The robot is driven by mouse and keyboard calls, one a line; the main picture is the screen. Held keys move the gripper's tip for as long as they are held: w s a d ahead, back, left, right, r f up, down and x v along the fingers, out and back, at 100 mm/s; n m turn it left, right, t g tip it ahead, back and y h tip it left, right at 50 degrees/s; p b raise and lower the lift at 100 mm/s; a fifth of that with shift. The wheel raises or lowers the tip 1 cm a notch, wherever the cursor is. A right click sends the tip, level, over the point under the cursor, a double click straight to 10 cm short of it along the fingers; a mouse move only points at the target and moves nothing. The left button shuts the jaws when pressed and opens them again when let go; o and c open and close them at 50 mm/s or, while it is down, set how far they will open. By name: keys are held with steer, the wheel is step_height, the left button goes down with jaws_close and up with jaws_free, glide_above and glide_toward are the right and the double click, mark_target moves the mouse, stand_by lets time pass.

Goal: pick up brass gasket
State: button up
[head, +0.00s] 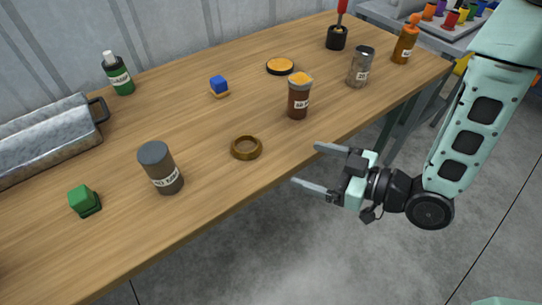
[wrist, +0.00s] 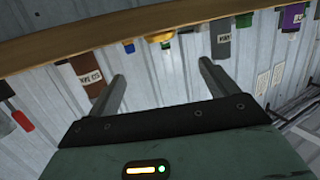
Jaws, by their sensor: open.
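The brass gasket (head: 247,148) is a brown-gold ring lying flat near the front edge of the wooden workbench (head: 210,133), in the head view. My gripper (head: 305,165) is open and empty, to the right of the ring and apart from it, off the bench's front edge. Its two fingers point left toward the bench. In the wrist view my two open fingers (wrist: 161,82) show with nothing between them.
A dark grey can (head: 160,168) stands left of the ring, and a brown jar (head: 299,97) stands to its upper right. Bare wood surrounds the ring.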

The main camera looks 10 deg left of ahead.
mark_target(237, 141)
steer(key=b+x, duration=0.2)
steer(key=b, duration=0.6)
steer(key=shift+w+f+b, duration=0.15)
steer(key=shift+f+b, duration=0.1)
steer(key=shift+b, duration=0.15)
steer(key=b, duration=0.3)
steer(key=shift+a, duration=0.2)
steer(key=x, duration=0.5)
steer(key=p+x, duration=0.1)
steer(key=x, duration=0.4)
steer(key=r+x, duration=0.1)
steer(key=x, duration=0.4)
steer(key=shift+a, duration=0.1)
steer(key=c, duration=1)
